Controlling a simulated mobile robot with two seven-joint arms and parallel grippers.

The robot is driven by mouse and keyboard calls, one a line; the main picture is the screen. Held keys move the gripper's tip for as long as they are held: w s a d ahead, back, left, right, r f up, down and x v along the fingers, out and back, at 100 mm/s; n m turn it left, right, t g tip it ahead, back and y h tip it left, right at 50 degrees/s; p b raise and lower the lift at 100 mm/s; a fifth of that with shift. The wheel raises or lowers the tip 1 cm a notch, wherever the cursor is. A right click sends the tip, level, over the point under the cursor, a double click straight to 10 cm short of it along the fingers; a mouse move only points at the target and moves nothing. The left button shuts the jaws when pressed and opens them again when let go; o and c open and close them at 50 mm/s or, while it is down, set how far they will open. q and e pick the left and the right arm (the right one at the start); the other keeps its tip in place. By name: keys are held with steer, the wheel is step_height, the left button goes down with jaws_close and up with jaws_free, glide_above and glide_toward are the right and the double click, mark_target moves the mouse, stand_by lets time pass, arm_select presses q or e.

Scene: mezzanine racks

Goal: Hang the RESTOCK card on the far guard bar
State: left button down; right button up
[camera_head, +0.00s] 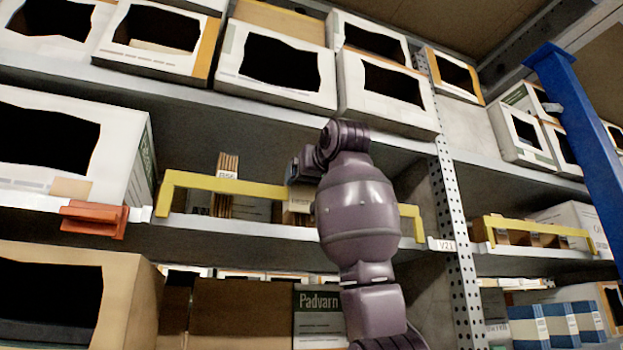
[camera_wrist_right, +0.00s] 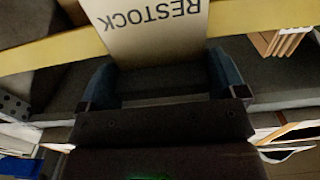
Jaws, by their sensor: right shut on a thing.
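The RESTOCK card (camera_wrist_right: 152,30) is a pale card with dark letters, upside down in the right wrist view. My right gripper (camera_wrist_right: 163,82) is shut on it. The card covers part of a yellow guard bar (camera_wrist_right: 50,52); I cannot tell whether it touches or hooks over it. My left gripper is out of view.
A perforated rack upright (camera_head: 455,240) stands between the two bars, with a V21 label (camera_head: 445,245) beside it. Thin upright cartons (camera_head: 226,180) stand behind the nearer bar. An orange block (camera_head: 95,218) juts from the shelf edge at left. A blue post (camera_head: 580,125) is at right.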

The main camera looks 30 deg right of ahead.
steer(key=shift+f+b, duration=0.7)
steer(key=shift+f, duration=0.2)
steer(key=o, duration=0.6)
steer(key=shift+s+a, duration=0.1)
steer(key=shift+s, duration=0.25)
steer(key=b+v, duration=0.2)
steer(key=v, duration=0.8)
steer(key=shift+b, duration=0.4)
